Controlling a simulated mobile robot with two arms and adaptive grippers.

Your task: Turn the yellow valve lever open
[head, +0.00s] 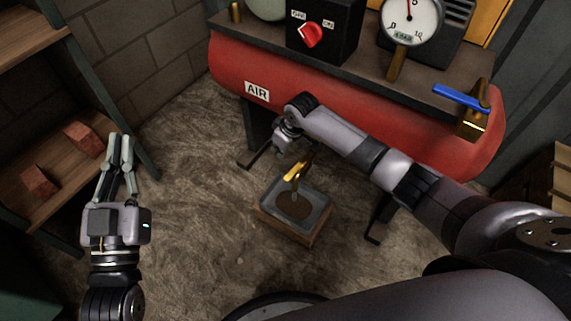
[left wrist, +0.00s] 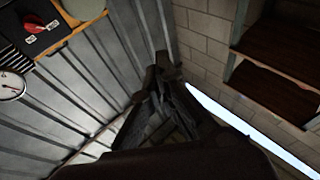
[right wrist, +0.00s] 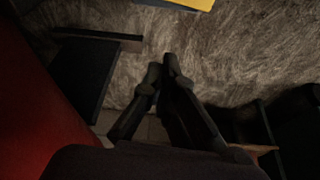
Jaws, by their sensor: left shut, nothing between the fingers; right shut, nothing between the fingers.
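The yellow valve lever (head: 294,173) sits on a small brass valve low in front of the red tank, above a grey tray (head: 266,207) holding brown liquid. My right gripper (head: 290,146) is beside the valve, up and left of the lever, partly hidden by its own wrist; I cannot tell if it touches. In the right wrist view its fingers (right wrist: 166,72) are shut and empty over the floor. A yellow piece (right wrist: 190,3) is cut off at that view's top edge; I cannot tell if it is the lever. My left gripper (head: 120,140) is shut and empty, far left.
The red tank (head: 225,62) spans the back, with a red knob (head: 310,35), a gauge (head: 410,20) and a blue lever (head: 461,98) on a brass valve. Its dark feet stand on the floor. A wooden shelf (head: 60,185) with red blocks is at left. Floor between shelf and tray is clear.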

